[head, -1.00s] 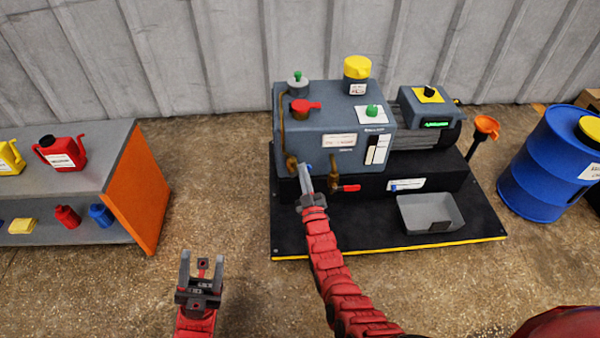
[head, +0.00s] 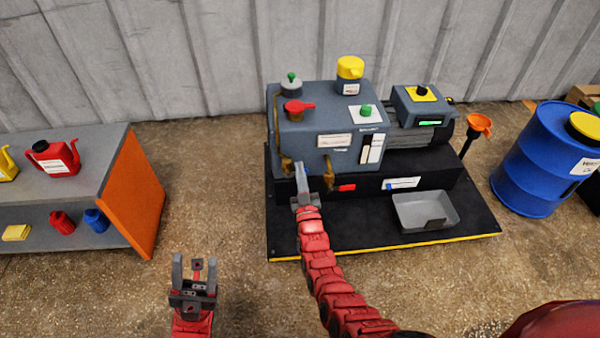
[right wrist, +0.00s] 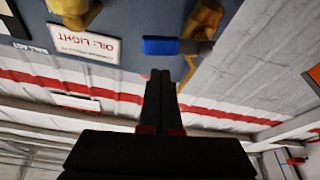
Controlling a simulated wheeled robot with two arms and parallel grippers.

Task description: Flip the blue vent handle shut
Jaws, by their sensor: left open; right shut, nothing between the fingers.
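The blue vent handle (right wrist: 172,46) shows in the right wrist view, which is upside down. It lies sideways from a grey lever by a brass fitting (right wrist: 204,20) on the grey machine's front. In the head view the handle is mostly hidden behind my right gripper (head: 301,172). That gripper is shut and empty, pointing at the machine's lower left front. In the wrist view its fingertips (right wrist: 160,76) are close to the handle, with a small gap in the picture; contact cannot be told. My left gripper (head: 194,262) is open and empty, over the floor, well away from the machine.
A second brass valve (head: 328,172) with a red handle (head: 347,188) is just right of my right gripper. A grey tray (head: 425,212) lies on the black base. An orange-sided shelf (head: 140,205) stands left and a blue barrel (head: 538,165) right. Open floor lies between shelf and machine.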

